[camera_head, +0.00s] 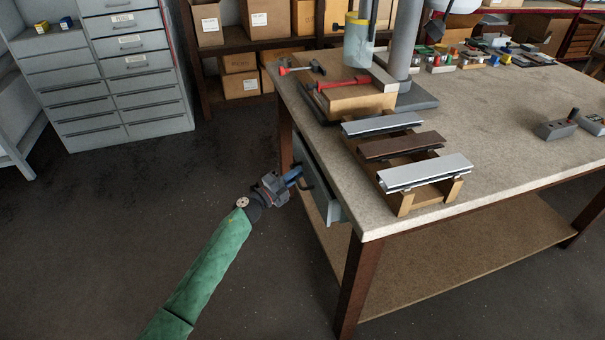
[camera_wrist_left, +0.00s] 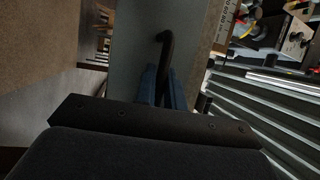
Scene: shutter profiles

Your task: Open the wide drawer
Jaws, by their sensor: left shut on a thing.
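The wide drawer (camera_head: 317,184) is a grey-blue front under the left edge of the workbench, with a dark bar handle. Its front shows just beyond the tabletop edge; I cannot tell how far out it stands. My left gripper (camera_head: 294,175), with blue fingers, reaches it from the left and is shut on the handle. In the left wrist view the dark handle (camera_wrist_left: 166,48) runs between the blue fingers (camera_wrist_left: 156,85), against the plain grey drawer front (camera_wrist_left: 132,50). The fingers hide part of the handle. My right gripper is not in view.
The workbench top (camera_head: 500,130) carries three shutter profiles (camera_head: 425,172) on wooden supports and a red-handled tool (camera_head: 345,82). A bench leg (camera_head: 357,285) stands near the drawer. A grey cabinet (camera_head: 110,75) stands back left. The floor left of the bench is clear.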

